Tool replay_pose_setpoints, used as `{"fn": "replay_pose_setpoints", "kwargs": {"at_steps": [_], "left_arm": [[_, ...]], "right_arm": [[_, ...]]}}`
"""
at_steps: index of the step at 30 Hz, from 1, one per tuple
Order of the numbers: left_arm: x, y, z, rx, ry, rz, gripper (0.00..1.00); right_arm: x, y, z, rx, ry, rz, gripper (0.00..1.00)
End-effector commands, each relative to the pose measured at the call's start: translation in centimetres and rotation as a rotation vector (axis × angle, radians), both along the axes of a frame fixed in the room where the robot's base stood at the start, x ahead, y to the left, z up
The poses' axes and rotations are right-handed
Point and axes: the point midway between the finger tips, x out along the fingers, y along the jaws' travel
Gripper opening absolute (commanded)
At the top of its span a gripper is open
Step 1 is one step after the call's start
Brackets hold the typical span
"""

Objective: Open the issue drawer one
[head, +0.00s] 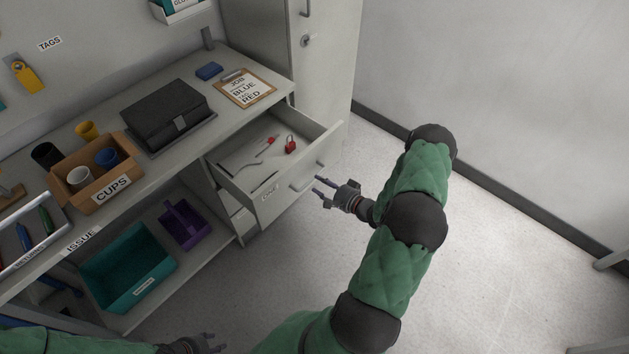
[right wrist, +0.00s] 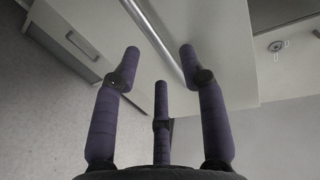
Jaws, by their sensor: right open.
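The top drawer (head: 292,186) under the bench stands pulled out at the bench's right end. A red padlock (head: 291,146), a small red-handled tool (head: 268,143) and a few other items lie inside. Its bar handle (head: 303,184) is on the front face, beside a small label that I cannot read surely. My right gripper (head: 320,190) is open and empty just in front of the handle. In the right wrist view the handle bar (right wrist: 158,38) runs beyond and between the open fingers (right wrist: 160,62); contact cannot be told. My left gripper (head: 207,343) is at the bottom edge, partly cut off.
The bench top carries a black case (head: 168,115), a clipboard (head: 246,88) and a cardboard cups box (head: 108,181). A teal bin (head: 128,270) and a purple caddy (head: 184,225) sit on the lower shelf. A tall cabinet (head: 325,60) stands behind the drawer.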

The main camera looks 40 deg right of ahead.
Motion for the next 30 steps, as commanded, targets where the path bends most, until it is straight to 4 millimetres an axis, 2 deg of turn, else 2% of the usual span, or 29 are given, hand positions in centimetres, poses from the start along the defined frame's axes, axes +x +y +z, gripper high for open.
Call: {"fn": "replay_pose_setpoints", "kwargs": {"at_steps": [1,6,12,17,30], "left_arm": [[0.0,0.0,0.0,0.000,0.000,0.000,0.40],[0.0,0.0,0.0,0.000,0.000,0.000,0.40],[0.0,0.0,0.0,0.000,0.000,0.000,0.40],[0.0,0.0,0.0,0.000,0.000,0.000,0.40],[0.0,0.0,0.0,0.000,0.000,0.000,0.40]], "right_arm": [[-1.2,-0.2,0.2,0.000,0.001,-0.005,0.42],[-4.3,-0.4,0.8,0.000,0.002,-0.003,0.42],[-6.5,-0.5,1.3,0.000,0.000,-0.001,0.42],[-7.2,-0.5,1.5,0.000,0.000,0.001,0.42],[-7.2,-0.5,1.5,0.000,0.000,0.001,0.42]]}}
